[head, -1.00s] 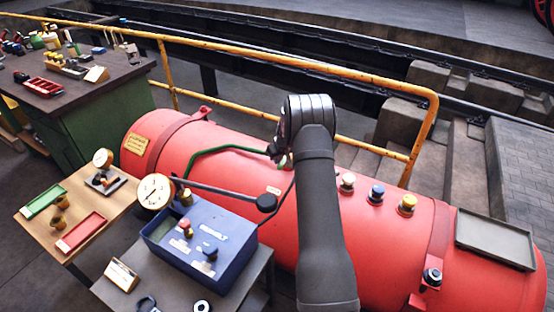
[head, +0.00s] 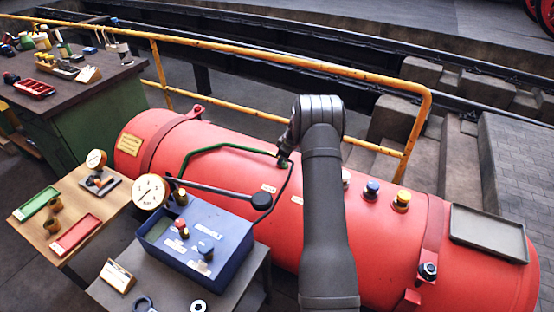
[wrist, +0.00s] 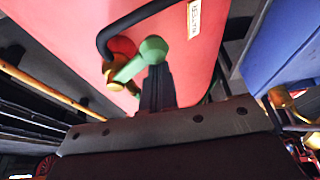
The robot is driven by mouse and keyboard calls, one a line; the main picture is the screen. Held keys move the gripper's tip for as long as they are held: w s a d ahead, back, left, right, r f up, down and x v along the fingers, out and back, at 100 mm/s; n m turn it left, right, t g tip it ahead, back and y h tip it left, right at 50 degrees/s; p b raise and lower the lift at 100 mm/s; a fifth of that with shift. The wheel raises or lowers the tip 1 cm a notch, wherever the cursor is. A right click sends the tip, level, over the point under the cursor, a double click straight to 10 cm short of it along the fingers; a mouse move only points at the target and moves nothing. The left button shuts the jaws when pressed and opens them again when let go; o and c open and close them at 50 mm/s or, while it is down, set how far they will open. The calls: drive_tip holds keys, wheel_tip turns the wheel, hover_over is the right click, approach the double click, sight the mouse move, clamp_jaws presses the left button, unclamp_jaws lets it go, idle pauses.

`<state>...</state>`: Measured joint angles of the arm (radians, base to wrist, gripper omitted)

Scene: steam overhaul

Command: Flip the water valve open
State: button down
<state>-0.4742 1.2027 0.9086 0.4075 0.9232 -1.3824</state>
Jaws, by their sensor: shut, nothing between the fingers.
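The water valve appears in the wrist view as a brass body (wrist: 116,76) with a green lever (wrist: 136,64) ending in a round green knob (wrist: 153,50). It sits by the red tank, below a dark bent pipe (wrist: 128,22). My gripper (wrist: 157,72) is shut and empty, its tips right at the knob; I cannot tell whether they touch it. In the head view my gripper (head: 284,162) hangs over the tank at the end of a green pipe (head: 222,148). The valve is not clear in that view.
The red tank (head: 200,150) lies across the middle. A blue pump box (head: 205,240) with a black-knobbed lever (head: 262,201) stands in front. A yellow railing (head: 280,62) runs behind. Brass fittings (head: 401,199) and a grey tray (head: 490,235) are at right.

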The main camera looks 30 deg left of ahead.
drive_tip(key=d+n, duration=0.1)
drive_tip(key=n, duration=0.1)
drive_tip(key=w+n+g, duration=0.1)
drive_tip(key=w+d+n, duration=0.1)
drive_tip(key=n, duration=0.1)
drive_tip(key=shift+d+n+g+h, duration=0.3)
drive_tip(key=shift+d+g, duration=0.05)
drive_tip(key=shift+g, duration=0.05)
drive_tip(key=w+n, duration=0.1)
drive_tip(key=n, duration=0.1)
drive_tip(key=w+d+n+g, duration=0.1)
drive_tip(key=shift+d+n+h, duration=0.1)
drive_tip(key=shift+n+h, duration=0.3)
drive_tip(key=shift+w+d, duration=0.1)
drive_tip(key=shift+w, duration=0.45)
drive_tip(key=shift+s+a+r, duration=0.15)
drive_tip(key=shift+s+a, duration=0.15)
drive_tip(key=shift+s, duration=0.15)
wheel_tip(320, 180, up, 10)
drive_tip(key=shift+w+d, duration=0.15)
